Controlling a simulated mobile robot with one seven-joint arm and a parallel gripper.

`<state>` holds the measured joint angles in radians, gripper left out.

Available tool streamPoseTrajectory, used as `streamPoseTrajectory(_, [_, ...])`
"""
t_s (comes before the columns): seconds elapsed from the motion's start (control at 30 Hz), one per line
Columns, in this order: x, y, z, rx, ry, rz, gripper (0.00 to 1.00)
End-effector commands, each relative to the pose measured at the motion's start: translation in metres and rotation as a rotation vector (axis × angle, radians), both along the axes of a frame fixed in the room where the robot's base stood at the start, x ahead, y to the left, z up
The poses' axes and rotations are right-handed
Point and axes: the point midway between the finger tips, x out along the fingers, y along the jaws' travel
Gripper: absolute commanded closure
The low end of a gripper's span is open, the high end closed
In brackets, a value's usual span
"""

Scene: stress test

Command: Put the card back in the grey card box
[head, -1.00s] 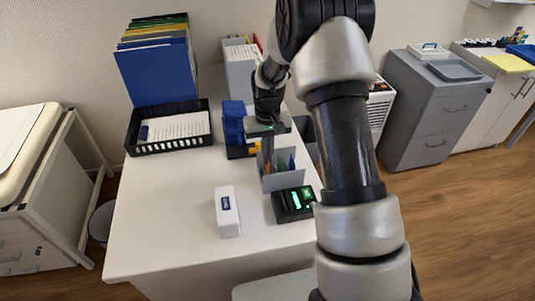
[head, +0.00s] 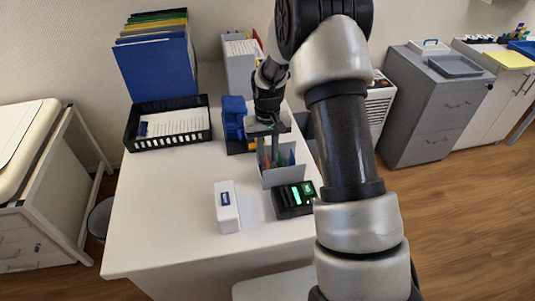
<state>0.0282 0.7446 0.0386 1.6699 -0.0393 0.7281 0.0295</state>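A small light grey box (head: 283,181) stands on the white desk, right of its middle. Several upright coloured cards, green, blue and orange, show inside it. I take it for the grey card box. My gripper (head: 267,154) points down at the back left of this box, its fingertips at or just behind the rim. The fingers are small and partly hidden by the box, so I cannot tell whether they hold a card. No separate card can be made out on the desk.
A black device with green lights (head: 293,200) stands just in front of the box. A blue desk item (head: 235,122) stands close behind. A black tray (head: 168,142) is at back left. The front left desk is clear.

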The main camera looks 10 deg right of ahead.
Motion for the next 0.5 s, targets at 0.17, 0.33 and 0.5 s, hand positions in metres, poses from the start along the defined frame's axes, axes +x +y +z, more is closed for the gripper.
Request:
streamPoseTrajectory(0.17, [0.0, 0.0, 0.0, 0.0, 0.0, 0.0, 0.77])
streamPoseTrajectory(0.33, [0.001, 0.0, 0.011, 0.0, -0.003, 0.0, 0.77])
streamPoseTrajectory(0.5, [0.001, 0.0, 0.043, 0.0, -0.005, 0.0, 0.77])
